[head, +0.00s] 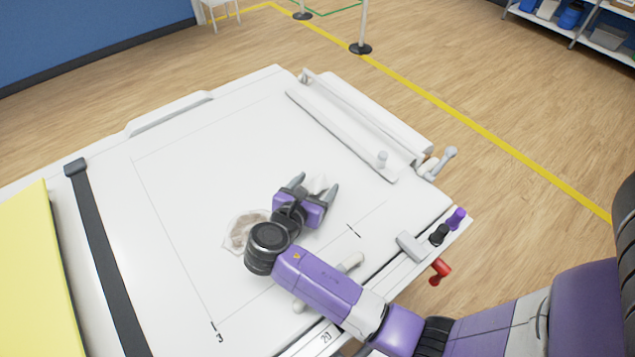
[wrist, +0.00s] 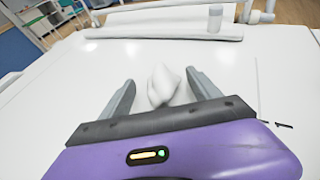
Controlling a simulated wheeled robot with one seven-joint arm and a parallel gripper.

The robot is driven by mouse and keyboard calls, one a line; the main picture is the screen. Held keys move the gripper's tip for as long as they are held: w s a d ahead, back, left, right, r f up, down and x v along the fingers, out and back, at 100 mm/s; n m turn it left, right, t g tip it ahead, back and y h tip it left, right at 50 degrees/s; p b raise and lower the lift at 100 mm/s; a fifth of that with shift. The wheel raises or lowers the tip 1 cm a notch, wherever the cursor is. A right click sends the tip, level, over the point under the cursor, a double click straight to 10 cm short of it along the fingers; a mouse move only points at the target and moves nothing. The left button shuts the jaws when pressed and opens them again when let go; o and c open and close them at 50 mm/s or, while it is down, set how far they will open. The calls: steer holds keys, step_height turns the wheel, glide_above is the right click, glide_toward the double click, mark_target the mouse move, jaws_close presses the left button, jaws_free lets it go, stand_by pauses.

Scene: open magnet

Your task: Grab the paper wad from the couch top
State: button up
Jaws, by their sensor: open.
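A white crumpled paper wad (head: 319,185) lies on the white couch top (head: 190,160). In the wrist view the wad (wrist: 162,86) stands between my two grey fingers, with gaps on both sides. My gripper (head: 315,182) is open around it, low over the couch top; in the wrist view my gripper (wrist: 161,79) has its fingers on either side of the wad. The wad's near lower part is hidden by the gripper body in the wrist view. I cannot tell how far the fingertips are from the surface.
A clear bag with brownish contents (head: 240,230) lies just left of my wrist. A white trough-like rail (head: 345,135) with a small cylinder lies beyond the gripper. A dark strap (head: 100,250) and yellow pad (head: 30,270) are at left. Handles, one red (head: 440,269), line the near-right edge.

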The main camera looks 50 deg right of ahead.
steer(key=shift+w+d+f, duration=0.15)
steer(key=shift+d+f, duration=0.05)
steer(key=shift+d, duration=0.25)
steer(key=c, duration=1.4)
steer(key=shift+o, duration=0.2)
steer(key=shift+r, duration=0.1)
